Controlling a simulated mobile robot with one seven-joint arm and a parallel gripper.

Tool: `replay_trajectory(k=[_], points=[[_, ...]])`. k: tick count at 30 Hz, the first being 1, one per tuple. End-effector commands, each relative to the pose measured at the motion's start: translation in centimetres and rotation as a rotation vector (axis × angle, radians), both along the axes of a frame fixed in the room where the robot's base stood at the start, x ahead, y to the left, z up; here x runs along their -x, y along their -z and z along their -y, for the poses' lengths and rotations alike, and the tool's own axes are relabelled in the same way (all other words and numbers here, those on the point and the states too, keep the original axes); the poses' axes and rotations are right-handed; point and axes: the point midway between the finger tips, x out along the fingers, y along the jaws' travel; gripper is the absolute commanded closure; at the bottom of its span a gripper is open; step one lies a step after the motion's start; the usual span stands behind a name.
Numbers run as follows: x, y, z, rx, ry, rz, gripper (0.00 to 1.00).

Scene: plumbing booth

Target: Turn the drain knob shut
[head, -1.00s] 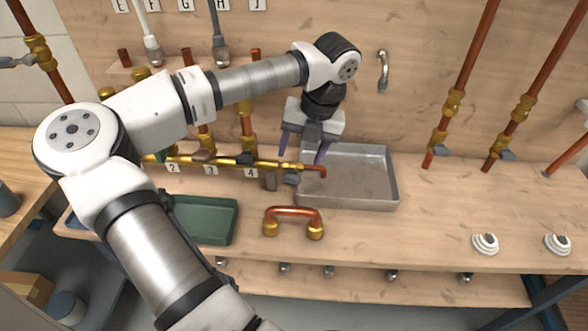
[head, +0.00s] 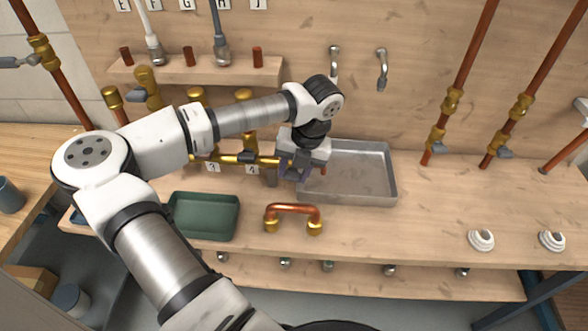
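The brass manifold (head: 263,161) runs along the bench to a short copper outlet over the metal tray (head: 388,186). In the earlier view a grey knob shows at the manifold's right end, beside that outlet.
A green tray (head: 203,216) and a copper U-pipe with brass ends (head: 293,210) lie in front of the manifold. Vertical copper pipes (head: 470,75) with valves stand at right. Two white round fittings (head: 481,240) lie at the right front. The bench between is clear.

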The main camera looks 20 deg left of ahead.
Motion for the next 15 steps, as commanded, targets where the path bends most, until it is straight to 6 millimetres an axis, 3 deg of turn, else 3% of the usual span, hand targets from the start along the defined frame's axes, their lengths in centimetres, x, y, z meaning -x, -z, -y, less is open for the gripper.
replay_trajectory(k=[5,15], points=[[-0.01,-0.03,0.00,0.000,0.000,0.000,0.85],[-0.09,0.45,0.14,-0.061,0.004,-0.017,0.85]])
